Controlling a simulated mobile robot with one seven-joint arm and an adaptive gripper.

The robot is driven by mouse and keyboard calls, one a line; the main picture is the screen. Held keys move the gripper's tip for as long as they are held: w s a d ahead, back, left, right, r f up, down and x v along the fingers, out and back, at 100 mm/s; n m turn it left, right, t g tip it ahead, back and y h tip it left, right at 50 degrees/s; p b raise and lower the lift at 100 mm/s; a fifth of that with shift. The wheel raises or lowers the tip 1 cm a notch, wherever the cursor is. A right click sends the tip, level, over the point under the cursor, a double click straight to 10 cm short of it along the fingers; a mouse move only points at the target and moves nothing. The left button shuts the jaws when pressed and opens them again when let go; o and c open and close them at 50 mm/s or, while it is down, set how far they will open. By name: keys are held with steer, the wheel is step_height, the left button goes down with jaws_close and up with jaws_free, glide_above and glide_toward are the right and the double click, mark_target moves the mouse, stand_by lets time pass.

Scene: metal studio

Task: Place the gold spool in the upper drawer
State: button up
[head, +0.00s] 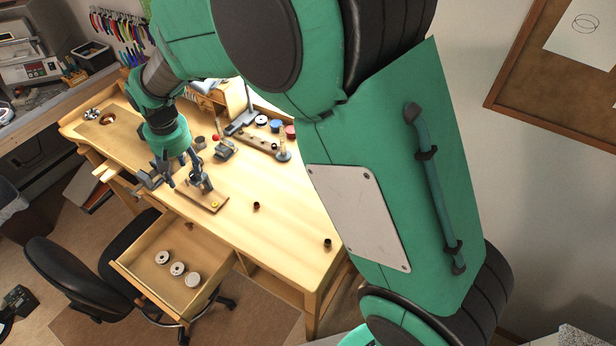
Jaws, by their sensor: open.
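A small yellow-gold piece (214,204) lies at the right end of a flat wooden board on the workbench; it may be the gold spool, but it is too small to be sure. My gripper (186,182) points down over the bench near its front edge, open, with nothing visible between its fingers. It is up and left of the gold piece, apart from it. A pulled-out wooden drawer (150,281) below the bench front holds three pale, silvery spools (178,268). I cannot tell whether this is the upper drawer.
Two small dark cups (256,205) (327,243) stand on the bench's right part, with clear wood around them. A black chair (70,275) stands left of the drawer.

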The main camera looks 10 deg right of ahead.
steer(key=s+d+r+m+t, duration=0.1)
steer(key=s+d+r, duration=0.3)
steer(key=d+r, duration=0.3)
steer(key=s+d+r+m, duration=0.2)
steer(key=s+d+r, duration=0.15)
steer(key=d, duration=0.65)
steer(key=s+d+r+m+t, duration=0.1)
steer(key=s+d+r, duration=0.2)
steer(key=d+r, duration=0.45)
steer(key=s+d+m+t, duration=0.1)
steer(key=s+d, duration=0.6)
steer(key=s, duration=0.3)
steer(key=s+d+m+t, duration=0.1)
steer(key=s+d+m, duration=0.1)
steer(key=s+d, duration=0.6)
steer(key=shift+s+d+r+m+h, duration=0.15)
steer(key=shift+s+r+m+h, duration=0.2)
steer(key=shift+s, duration=0.7)
step_height(320, 180, down, 2)
steer(key=shift+f+b, duration=0.1)
steer(key=shift+b, duration=0.9)
